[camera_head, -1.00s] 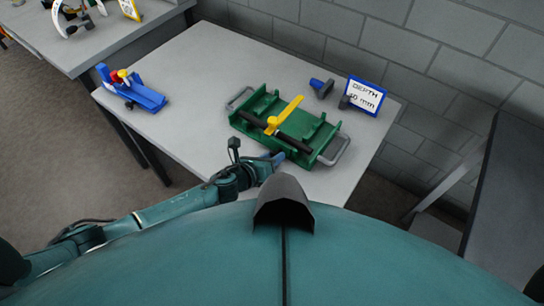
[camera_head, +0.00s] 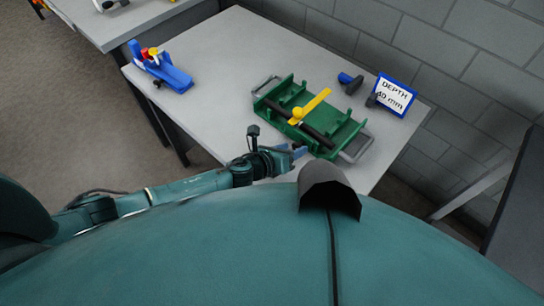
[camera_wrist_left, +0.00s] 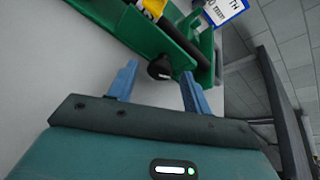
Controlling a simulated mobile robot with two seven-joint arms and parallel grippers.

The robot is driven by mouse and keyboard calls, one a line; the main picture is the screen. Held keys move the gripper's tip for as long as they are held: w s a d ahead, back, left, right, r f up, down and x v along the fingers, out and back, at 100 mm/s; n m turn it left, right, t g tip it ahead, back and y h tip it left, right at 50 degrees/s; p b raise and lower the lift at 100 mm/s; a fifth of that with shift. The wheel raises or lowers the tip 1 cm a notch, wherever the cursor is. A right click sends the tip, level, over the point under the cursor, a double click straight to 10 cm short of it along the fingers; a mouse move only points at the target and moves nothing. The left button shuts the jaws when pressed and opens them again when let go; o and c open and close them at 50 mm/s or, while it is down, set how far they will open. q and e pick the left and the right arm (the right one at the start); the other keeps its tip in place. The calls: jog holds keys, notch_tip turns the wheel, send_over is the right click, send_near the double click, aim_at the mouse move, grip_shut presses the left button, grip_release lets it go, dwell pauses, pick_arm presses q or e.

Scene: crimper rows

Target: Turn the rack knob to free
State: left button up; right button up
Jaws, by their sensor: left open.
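The green rack (camera_head: 320,118) lies on the grey table with a dark bar and a yellow lever (camera_head: 312,104) across it. In the left wrist view, a dark round knob (camera_wrist_left: 160,68) with a pale mark on its face sticks out from the green rack's side (camera_wrist_left: 135,32). My left gripper (camera_head: 297,153) is at the near side of the rack in the head view. In the left wrist view its two blue fingers (camera_wrist_left: 158,88) are open and apart, with the knob showing beyond and between their tips; nothing is held. My right gripper is not in view.
A blue fixture (camera_head: 162,68) stands at the table's left. A white sign (camera_head: 394,94) with a blue frame reads DEPTH and 40 mm, beside a blue-and-black tool (camera_head: 350,82). The table (camera_head: 220,115) is clear left of the rack. A block wall is behind.

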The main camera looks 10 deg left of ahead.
pick_arm(q)
jog(key=v, duration=1.2)
